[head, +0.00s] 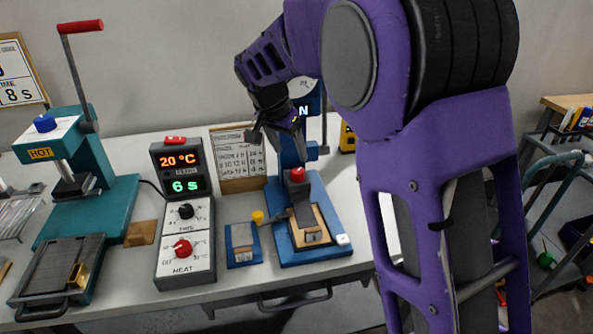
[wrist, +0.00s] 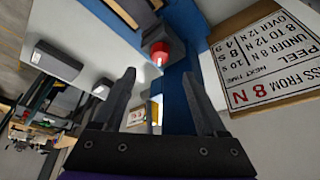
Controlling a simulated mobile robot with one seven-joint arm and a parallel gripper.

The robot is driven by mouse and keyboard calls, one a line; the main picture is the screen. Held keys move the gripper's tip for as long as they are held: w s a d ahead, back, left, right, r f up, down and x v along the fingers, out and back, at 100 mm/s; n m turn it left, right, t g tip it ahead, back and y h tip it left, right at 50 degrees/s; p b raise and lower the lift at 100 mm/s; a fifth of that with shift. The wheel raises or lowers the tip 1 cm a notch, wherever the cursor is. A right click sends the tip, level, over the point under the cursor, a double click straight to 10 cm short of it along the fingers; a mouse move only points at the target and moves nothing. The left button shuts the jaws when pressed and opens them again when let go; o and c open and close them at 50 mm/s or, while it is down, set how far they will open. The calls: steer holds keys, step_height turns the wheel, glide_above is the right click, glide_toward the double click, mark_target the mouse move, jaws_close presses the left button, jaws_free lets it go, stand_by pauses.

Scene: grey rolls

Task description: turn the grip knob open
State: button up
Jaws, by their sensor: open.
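A red knob (head: 297,174) sits on a grey block on the blue stand (head: 318,248) at the middle of the bench; I take it as the grip knob, though no label on it is readable. My gripper (head: 277,137) is above the knob in the head view, in front of the blue column. In the wrist view my gripper (wrist: 160,75) is open and empty, with its two dark fingers spread. The red knob (wrist: 159,52) shows beyond and between the fingertips, apart from them. My purple arm covers the right part of the stand's surroundings.
A control box (head: 185,240) with lit displays and a red HEAT dial stands left of the stand. A small blue block (head: 243,245) and a yellow knob (head: 258,217) are between them. A teal HOT press (head: 95,200) is far left. A notice board (head: 238,158) leans behind.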

mark_target(297, 171)
steer(key=b+x, duration=0.1)
steer(key=x, duration=0.7)
steer(key=shift+w+f, duration=0.15)
jaws_close()
